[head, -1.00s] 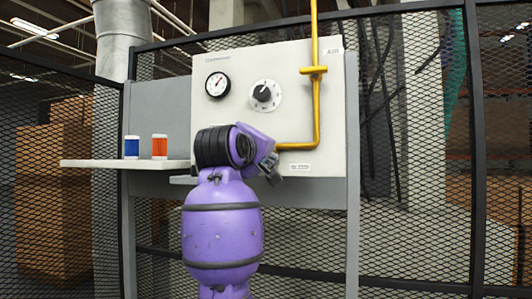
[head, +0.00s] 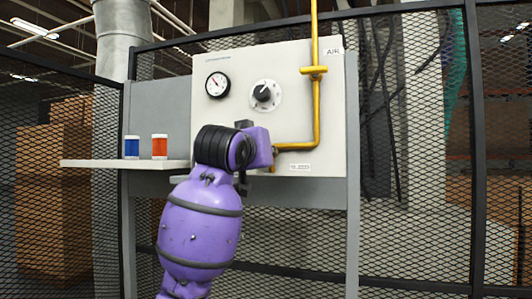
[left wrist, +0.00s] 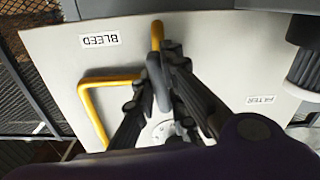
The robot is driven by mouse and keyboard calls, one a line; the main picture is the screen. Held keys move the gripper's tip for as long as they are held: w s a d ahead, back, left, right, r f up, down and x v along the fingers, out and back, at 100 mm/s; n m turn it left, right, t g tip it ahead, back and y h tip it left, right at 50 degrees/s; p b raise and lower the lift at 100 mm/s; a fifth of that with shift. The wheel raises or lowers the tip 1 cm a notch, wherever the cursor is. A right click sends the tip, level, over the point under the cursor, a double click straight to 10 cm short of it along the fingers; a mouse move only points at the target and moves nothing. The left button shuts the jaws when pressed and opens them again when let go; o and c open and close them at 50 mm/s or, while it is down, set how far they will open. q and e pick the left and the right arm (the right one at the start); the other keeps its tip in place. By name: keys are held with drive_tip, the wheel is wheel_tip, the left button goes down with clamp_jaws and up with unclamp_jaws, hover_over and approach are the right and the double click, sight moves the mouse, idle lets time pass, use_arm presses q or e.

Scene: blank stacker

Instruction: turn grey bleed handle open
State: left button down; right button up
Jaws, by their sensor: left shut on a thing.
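The grey bleed handle (left wrist: 153,72) is in the left wrist view, near the end of a yellow pipe stub (left wrist: 157,34) on the pale panel. My left gripper (left wrist: 154,76) has its black fingers on either side of the handle and is shut on it. In the head view my purple left wrist covers the handle, and only bits of the left gripper (head: 242,160) show beside the lower pipe end. The BLEED label (left wrist: 100,40) is on the panel near the handle. My right gripper is in neither view.
The panel (head: 225,125) carries a round gauge (head: 217,85), a black knob (head: 263,93) and a yellow pipe (head: 316,110) with a yellow cross handle (head: 313,70). A shelf (head: 100,163) at left holds a blue can (head: 132,147) and an orange can (head: 160,147). Mesh fencing stands behind.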

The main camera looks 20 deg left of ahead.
use_arm(q)
drive_tip(key=shift+m, duration=0.8)
drive_tip(key=c, duration=1.8)
unclamp_jaws()
drive_tip(key=s, duration=1.2)
drive_tip(key=shift+a, duration=0.2)
